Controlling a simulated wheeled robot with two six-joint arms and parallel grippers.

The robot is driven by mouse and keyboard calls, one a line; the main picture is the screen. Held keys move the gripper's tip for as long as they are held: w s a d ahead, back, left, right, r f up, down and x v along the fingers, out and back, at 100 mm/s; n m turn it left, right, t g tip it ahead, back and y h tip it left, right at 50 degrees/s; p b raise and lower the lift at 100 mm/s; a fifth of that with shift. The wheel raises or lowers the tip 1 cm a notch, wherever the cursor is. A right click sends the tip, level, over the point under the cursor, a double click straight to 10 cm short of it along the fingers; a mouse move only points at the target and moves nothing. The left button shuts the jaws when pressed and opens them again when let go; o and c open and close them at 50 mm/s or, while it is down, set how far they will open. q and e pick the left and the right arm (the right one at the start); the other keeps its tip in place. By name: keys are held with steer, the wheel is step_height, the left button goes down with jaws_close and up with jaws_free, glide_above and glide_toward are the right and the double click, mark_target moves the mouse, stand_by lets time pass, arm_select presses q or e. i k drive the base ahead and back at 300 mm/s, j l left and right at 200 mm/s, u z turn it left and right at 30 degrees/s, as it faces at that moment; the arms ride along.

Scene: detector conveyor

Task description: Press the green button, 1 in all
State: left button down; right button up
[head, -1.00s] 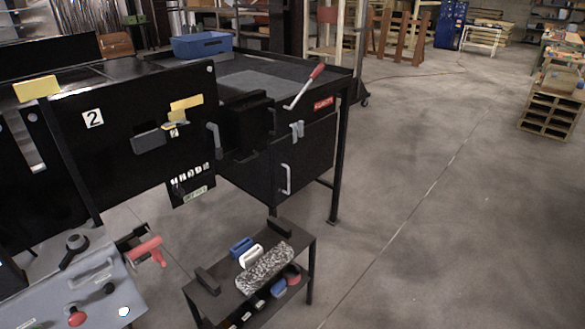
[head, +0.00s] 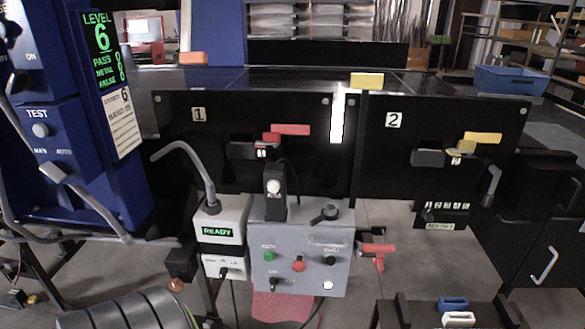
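The green button (head: 269,256) is a small round button on the upper left of the front of a grey control box (head: 312,284) in the head view. A red button (head: 298,266) sits to its right and a little lower. Dark knobs and a lit white button (head: 328,285) share the same panel. Nothing covers the green button. Neither of my grippers can be made out in the head view.
A white box with a READY display (head: 218,232) and a bent grey tube stands left of the control box. A blue cabinet (head: 75,150) is at the left. Black panels marked 1 (head: 198,114) and 2 (head: 393,120) stand behind. A red-handled part (head: 378,250) juts out at the right.

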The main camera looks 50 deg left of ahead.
mark_target(268, 257)
steer(key=u, duration=1.5)
